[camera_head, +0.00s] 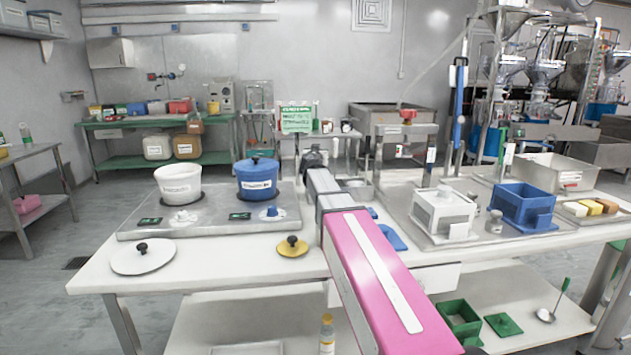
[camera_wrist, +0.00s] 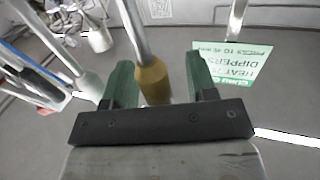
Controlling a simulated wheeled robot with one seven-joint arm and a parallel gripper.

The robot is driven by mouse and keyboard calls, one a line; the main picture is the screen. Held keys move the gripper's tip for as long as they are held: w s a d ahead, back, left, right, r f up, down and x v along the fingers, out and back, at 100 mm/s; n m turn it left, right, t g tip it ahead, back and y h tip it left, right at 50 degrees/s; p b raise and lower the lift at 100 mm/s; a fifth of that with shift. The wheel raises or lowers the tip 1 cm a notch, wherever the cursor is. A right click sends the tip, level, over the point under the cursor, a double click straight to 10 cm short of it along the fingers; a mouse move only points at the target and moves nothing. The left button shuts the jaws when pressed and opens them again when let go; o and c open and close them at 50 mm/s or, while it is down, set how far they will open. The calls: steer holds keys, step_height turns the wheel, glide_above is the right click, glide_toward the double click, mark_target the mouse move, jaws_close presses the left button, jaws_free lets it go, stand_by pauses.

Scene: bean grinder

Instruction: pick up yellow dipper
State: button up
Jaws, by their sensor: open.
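The yellow dipper (camera_wrist: 152,82) shows in the wrist view as a yellow end on a thin metal rod that runs up out of the picture. My gripper (camera_wrist: 160,72) is open, with one green finger on each side of the yellow part. The yellow part lies nearer the left finger, and I cannot tell whether it touches. In the head view my gripper (camera_head: 313,156) is at the far end of my pink arm, small and in front of the back counter. I cannot make out the yellow dipper there.
White-ended handles (camera_wrist: 90,84) are at left. The table holds a white pot (camera_head: 178,183) and blue pot (camera_head: 256,180).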

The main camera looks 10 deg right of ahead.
steer(key=shift+c, duration=0.3)
jaws_close()
steer(key=shift+r, duration=0.1)
